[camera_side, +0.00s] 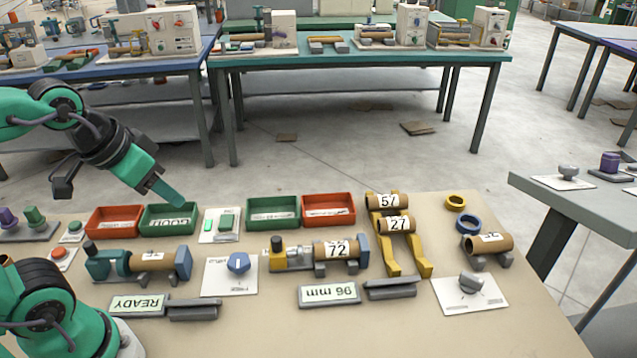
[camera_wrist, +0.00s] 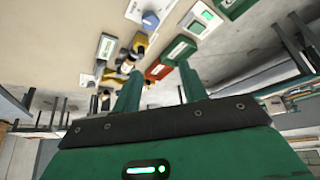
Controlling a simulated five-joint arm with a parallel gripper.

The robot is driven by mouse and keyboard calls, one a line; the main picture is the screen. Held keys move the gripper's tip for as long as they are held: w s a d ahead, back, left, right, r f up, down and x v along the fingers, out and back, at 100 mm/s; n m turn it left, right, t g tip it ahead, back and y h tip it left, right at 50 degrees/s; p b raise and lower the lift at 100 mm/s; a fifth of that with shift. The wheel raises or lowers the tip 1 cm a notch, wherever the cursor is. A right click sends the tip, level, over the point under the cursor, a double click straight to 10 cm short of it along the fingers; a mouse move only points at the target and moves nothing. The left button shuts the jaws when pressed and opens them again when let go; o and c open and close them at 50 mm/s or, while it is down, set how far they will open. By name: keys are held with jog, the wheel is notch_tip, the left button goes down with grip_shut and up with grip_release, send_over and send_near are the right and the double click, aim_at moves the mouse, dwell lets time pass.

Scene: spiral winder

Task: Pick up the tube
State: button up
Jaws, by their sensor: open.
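Several brown cardboard tubes are in the side view. A tube marked 57 (camera_side: 387,202) and a tube marked 27 (camera_side: 396,225) rest on a yellow sloped rack (camera_side: 391,258). A tube marked 72 (camera_side: 336,249) lies in the yellow-ended winder (camera_side: 291,256), and another tube (camera_side: 153,261) lies in the teal-ended winder (camera_side: 108,263). One more tube (camera_side: 488,243) lies on grey supports at the right. My gripper (camera_side: 172,194) is raised above the back left of the table, apart from every tube. In the wrist view its two fingers (camera_wrist: 158,88) are apart with nothing held between them.
Red bins (camera_side: 115,221) and green bins line the table's back. White knob panels (camera_side: 231,275), a READY display (camera_side: 139,305), a 96 mm display (camera_side: 329,294) and blue and yellow rings (camera_side: 456,202) stand around. The front middle is fairly clear.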

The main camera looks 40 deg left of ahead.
jog(key=o, duration=0.4)
jog(key=shift+w, duration=0.1)
